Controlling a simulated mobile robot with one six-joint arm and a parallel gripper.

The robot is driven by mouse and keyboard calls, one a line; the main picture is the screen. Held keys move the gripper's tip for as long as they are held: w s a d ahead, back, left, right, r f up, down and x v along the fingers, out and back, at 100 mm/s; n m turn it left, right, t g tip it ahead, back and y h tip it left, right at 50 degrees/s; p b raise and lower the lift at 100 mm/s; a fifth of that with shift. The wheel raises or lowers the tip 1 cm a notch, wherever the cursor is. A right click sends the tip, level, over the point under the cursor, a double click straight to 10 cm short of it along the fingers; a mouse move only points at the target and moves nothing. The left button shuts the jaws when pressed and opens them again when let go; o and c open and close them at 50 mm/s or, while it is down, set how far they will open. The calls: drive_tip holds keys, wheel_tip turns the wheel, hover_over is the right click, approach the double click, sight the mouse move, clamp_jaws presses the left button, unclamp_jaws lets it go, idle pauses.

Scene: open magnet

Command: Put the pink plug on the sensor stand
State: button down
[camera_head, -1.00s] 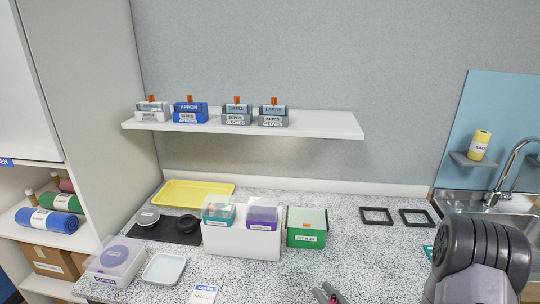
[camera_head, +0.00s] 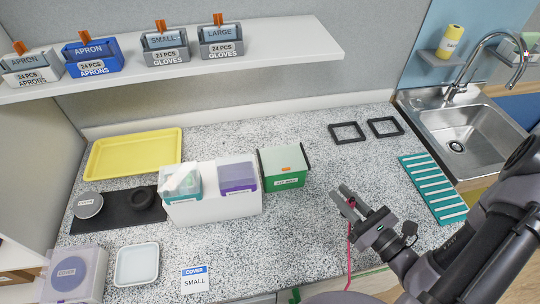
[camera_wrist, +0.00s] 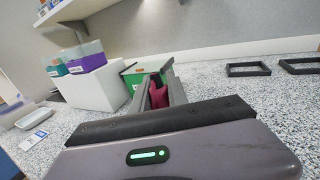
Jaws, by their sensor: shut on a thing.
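My gripper (camera_head: 348,204) is shut on the pink plug (camera_wrist: 158,96), which shows dark pink between the fingers in the wrist view. In the head view a thin pink strand hangs from the gripper past the counter's front edge. The gripper is above the counter, to the right of and nearer than the green box. I cannot make out which thing is the sensor stand.
The green box (camera_head: 284,181) and a white holder (camera_head: 215,209) with teal and purple boxes stand mid-counter. Two black square frames (camera_head: 347,140) lie behind the gripper. A teal striped mat (camera_head: 432,188) and sink (camera_head: 458,125) are right. A shelf (camera_head: 290,50) overhangs the back.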

drive_tip(key=w+a, duration=0.1)
drive_tip(key=w, duration=0.3)
drive_tip(key=w+a+f+b, duration=0.1)
drive_tip(key=w, duration=0.3)
drive_tip(key=w+a, duration=0.1)
drive_tip(key=w, duration=0.4)
drive_tip(key=shift+w+a+f, duration=0.1)
drive_tip(key=shift+a+f, duration=0.1)
drive_tip(key=shift+a, duration=0.05)
drive_tip(key=f+b, duration=0.1)
drive_tip(key=f, duration=0.1)
drive_tip(key=w+f+b, duration=0.1)
drive_tip(key=f, duration=0.1)
drive_tip(key=shift+a, duration=0.15)
drive_tip(key=shift+r, duration=0.25)
drive_tip(key=shift+f, duration=0.1)
drive_tip(key=c, duration=1.6)
unclamp_jaws()
